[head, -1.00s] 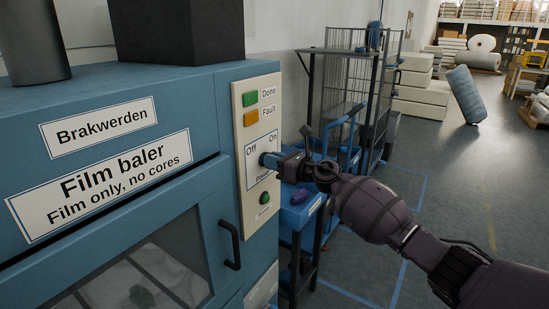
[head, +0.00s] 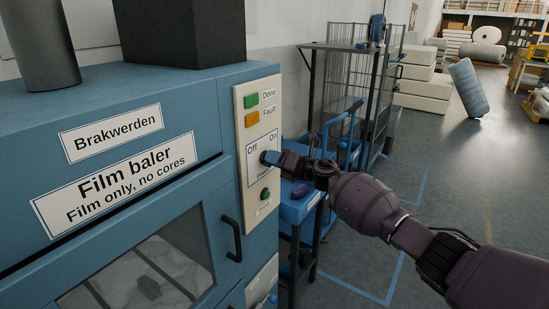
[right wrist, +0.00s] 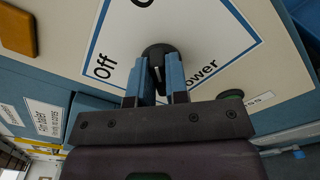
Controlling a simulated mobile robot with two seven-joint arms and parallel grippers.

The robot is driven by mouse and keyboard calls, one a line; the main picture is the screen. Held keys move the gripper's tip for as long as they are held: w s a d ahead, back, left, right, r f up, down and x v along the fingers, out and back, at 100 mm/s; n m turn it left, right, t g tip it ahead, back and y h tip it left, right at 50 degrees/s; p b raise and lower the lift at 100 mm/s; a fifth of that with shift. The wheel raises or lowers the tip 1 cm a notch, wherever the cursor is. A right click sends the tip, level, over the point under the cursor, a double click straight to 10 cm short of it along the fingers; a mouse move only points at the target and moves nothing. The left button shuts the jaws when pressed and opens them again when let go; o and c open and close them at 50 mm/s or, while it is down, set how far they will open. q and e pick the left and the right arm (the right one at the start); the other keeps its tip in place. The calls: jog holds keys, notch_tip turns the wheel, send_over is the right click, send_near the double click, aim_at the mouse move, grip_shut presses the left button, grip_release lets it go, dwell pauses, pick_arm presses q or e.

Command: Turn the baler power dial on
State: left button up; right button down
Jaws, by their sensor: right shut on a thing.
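The power dial (right wrist: 158,53) is a round black knob on the pale control panel (head: 243,103) of the blue film baler (head: 190,90). It sits on a white label with "Off" at upper left, "On" at upper right and "Power" below. My right gripper (head: 270,158) reaches the panel from the right, and its fingers mostly cover the dial in the head view. In the right wrist view its two blue fingers (right wrist: 158,80) stand on either side of the dial, shut on it. A light mark shows between the fingers; which setting it points to is unclear. My left gripper is not in view.
A blue cart (head: 300,207) stands behind my right arm. Open floor lies right.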

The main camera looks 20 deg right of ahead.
dwell(0.5)
jog(key=c, duration=1.1)
grip_release()
jog(key=p+v, duration=0.1)
jog(key=v, duration=1)
jog(key=shift+w, duration=0.1)
